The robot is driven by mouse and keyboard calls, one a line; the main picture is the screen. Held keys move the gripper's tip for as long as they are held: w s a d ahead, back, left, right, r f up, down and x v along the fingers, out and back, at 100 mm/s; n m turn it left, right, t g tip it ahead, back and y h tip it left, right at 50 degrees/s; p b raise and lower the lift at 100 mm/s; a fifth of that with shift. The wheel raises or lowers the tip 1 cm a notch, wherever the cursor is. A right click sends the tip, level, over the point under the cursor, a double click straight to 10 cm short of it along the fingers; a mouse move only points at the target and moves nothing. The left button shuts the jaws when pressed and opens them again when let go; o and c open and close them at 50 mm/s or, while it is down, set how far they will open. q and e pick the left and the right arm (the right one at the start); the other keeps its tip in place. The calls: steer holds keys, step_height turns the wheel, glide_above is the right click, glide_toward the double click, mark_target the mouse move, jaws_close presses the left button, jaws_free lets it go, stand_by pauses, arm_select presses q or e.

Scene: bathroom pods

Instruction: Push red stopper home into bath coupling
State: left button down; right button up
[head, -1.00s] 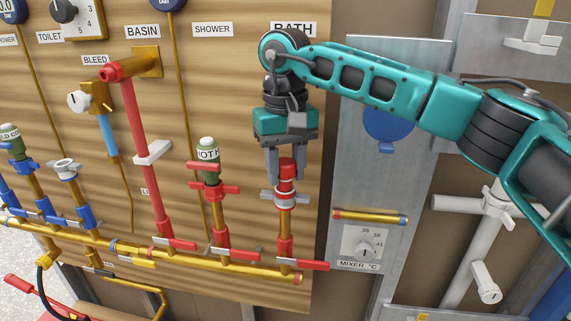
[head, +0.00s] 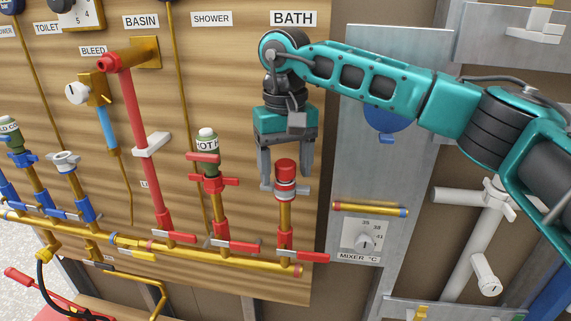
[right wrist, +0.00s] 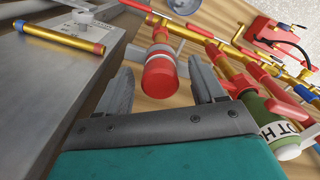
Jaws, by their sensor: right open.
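The red stopper (head: 286,167) sits upright in the top of the bath coupling (head: 285,190), a pale grey collar with side lugs on the brass riser below the BATH label. Only the stopper's upper part shows above the collar. In the right wrist view the stopper (right wrist: 160,74) shows end-on, with the coupling (right wrist: 157,48) behind it. My right gripper (head: 287,178) points down over them. It is open, one finger on each side of the stopper, with gaps visible in the wrist view. I cannot tell how deep the stopper sits. My left gripper is not in view.
A capped hot riser (head: 209,150) stands left of the bath riser. A red valve handle (head: 303,256) is at the bath riser's foot, on the brass manifold (head: 190,256). The mixer panel (head: 365,240) and a short brass tube (head: 370,209) are to the right.

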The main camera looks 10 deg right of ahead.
mark_target(285, 163)
steer(key=shift+r, duration=0.1)
step_height(285, 163, up, 13)
steer(key=shift+p, duration=0.4)
steer(key=shift+f, duration=0.2)
